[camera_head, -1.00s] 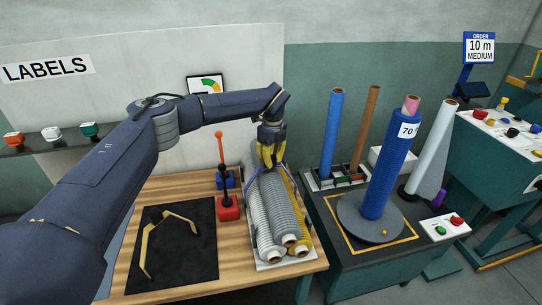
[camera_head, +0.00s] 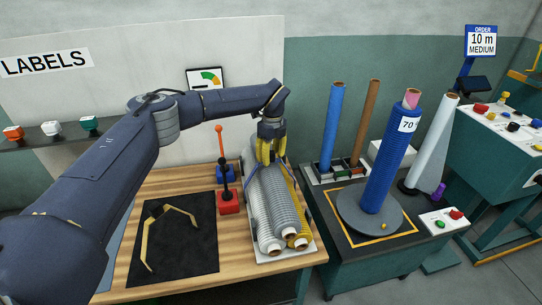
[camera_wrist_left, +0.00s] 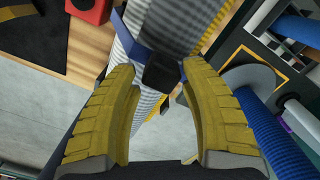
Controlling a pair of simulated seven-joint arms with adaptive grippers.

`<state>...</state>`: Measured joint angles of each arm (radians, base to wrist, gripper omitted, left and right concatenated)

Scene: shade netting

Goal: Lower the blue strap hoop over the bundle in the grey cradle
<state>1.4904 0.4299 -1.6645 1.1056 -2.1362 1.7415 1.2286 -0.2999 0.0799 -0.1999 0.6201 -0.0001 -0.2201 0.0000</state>
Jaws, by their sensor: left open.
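The bundle (camera_head: 272,208) of grey and yellow netting rolls lies lengthwise in the pale grey cradle (camera_head: 272,257) on the wooden bench. The blue strap hoop (camera_head: 250,188) lies across the bundle near its far part. It also shows in the left wrist view (camera_wrist_left: 141,36), with a black buckle (camera_wrist_left: 160,70) on top. My left gripper (camera_head: 270,160) is above the bundle, pointing down, with its yellow fingers apart. In the wrist view the buckle sits between and just beyond the fingertips (camera_wrist_left: 161,72), not gripped. The strap's underside is hidden. My right gripper is not in view.
A red-based lever (camera_head: 229,203) stands just left of the bundle. A black mat (camera_head: 190,255) with a bent yellow-black piece (camera_head: 148,240) lies farther left. The turntable (camera_head: 352,225) with a tall blue roll (camera_head: 387,165) stands to the right.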

